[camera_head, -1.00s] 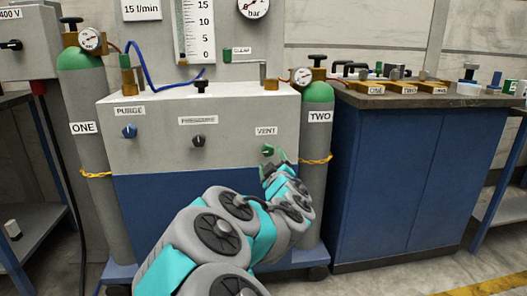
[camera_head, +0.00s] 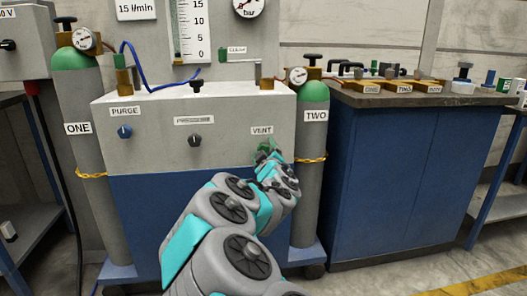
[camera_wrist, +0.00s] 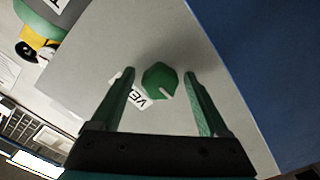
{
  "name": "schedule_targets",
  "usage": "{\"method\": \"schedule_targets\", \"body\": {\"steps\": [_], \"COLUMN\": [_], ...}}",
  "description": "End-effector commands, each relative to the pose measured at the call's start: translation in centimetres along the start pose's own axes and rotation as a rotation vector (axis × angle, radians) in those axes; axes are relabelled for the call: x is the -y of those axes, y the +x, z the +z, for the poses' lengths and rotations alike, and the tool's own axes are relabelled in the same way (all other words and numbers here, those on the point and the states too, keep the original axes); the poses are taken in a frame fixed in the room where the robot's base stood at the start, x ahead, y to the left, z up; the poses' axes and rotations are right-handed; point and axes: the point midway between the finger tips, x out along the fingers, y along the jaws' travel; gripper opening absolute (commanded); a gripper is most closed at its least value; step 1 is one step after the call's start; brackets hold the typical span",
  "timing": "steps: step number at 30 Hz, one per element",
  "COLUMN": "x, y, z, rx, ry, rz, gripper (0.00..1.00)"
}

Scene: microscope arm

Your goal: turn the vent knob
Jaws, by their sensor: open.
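The green vent knob (camera_wrist: 160,82) sits on the light grey panel (camera_wrist: 100,45) in the wrist view, with a pale mark on its lower right side. The VENT label (camera_wrist: 138,96) is beside it, partly covered by the left finger. My gripper (camera_wrist: 160,75) is open, with one finger on each side of the knob. Gaps show between the fingers and the knob. In the head view my gripper (camera_head: 268,148) is at the panel under the VENT label (camera_head: 262,130), and the knob is mostly hidden behind it.
A blue purge knob (camera_head: 124,131) and a black knob (camera_head: 195,141) are on the same panel to the left. Cylinder TWO (camera_head: 314,170) stands close to the right of my gripper, with a yellow chain (camera_head: 312,160). A blue cabinet (camera_head: 420,180) stands farther right.

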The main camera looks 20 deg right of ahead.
Motion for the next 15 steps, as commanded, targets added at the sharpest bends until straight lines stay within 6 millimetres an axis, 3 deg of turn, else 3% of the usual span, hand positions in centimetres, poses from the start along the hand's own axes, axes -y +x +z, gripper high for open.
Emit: {"method": "schedule_targets", "body": {"steps": [2,15], "x": [0.01,0.02], "y": [0.0,-0.01], "z": [0.0,0.01], "rx": [0.0,0.0], "ry": [0.0,0.0], "rz": [0.0,0.0], "gripper": [0.74,0.24]}}
